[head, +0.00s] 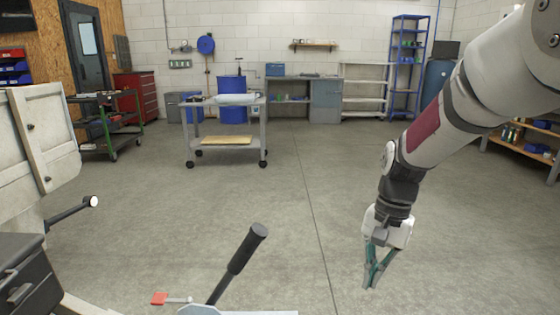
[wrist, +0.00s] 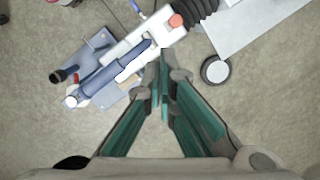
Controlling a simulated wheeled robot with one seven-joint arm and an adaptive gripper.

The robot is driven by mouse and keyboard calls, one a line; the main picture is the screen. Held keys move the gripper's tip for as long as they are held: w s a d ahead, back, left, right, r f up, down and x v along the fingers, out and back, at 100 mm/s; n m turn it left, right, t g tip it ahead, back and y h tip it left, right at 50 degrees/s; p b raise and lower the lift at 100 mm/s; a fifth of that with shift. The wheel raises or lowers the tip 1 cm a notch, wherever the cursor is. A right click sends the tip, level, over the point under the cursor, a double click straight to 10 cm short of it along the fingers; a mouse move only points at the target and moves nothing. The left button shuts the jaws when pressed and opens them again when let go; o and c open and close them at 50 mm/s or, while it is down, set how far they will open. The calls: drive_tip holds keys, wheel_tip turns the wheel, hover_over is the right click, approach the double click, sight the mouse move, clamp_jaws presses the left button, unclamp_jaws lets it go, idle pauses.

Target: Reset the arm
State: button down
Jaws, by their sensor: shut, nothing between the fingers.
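My gripper (head: 370,284) hangs from my arm on the right of the head view, pointing down over bare floor. Its teal fingers meet at the tips with nothing between them. In the wrist view my gripper (wrist: 162,60) also shows shut and empty. Below it lies a trailer coupling (wrist: 150,40) with a white and blue-grey body and a black ribbed bellows. The fingertips overlap the coupling's edge in that view; I cannot tell the height between them.
A black-gripped lever (head: 240,262) and a red-tipped handle (head: 160,298) stand at the bottom of the head view. A cream trailer body (head: 35,135) is at the left. A grey wheeled cart (head: 225,141) stands farther back. The middle floor is clear.

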drive_tip(key=s+a+r+n+t+h, duration=0.1)
drive_tip(key=s+r+n, duration=0.1)
drive_tip(key=s+r, duration=0.45)
drive_tip(key=s+r+n, duration=0.2)
drive_tip(key=s+r, duration=0.2)
drive_tip(key=s, duration=0.5)
drive_tip(key=s+n+t, duration=0.1)
drive_tip(key=s+n, duration=0.2)
drive_tip(key=s, duration=1.1)
wheel_tip(320, 180, up, 28)
drive_tip(key=t+p, duration=0.3)
drive_tip(key=p, duration=2.3)
drive_tip(key=shift+d+t+h+p, duration=0.35)
drive_tip(key=shift+d+t+h, duration=0.05)
drive_tip(key=shift+d, duration=0.05)
drive_tip(key=shift+w, duration=0.15)
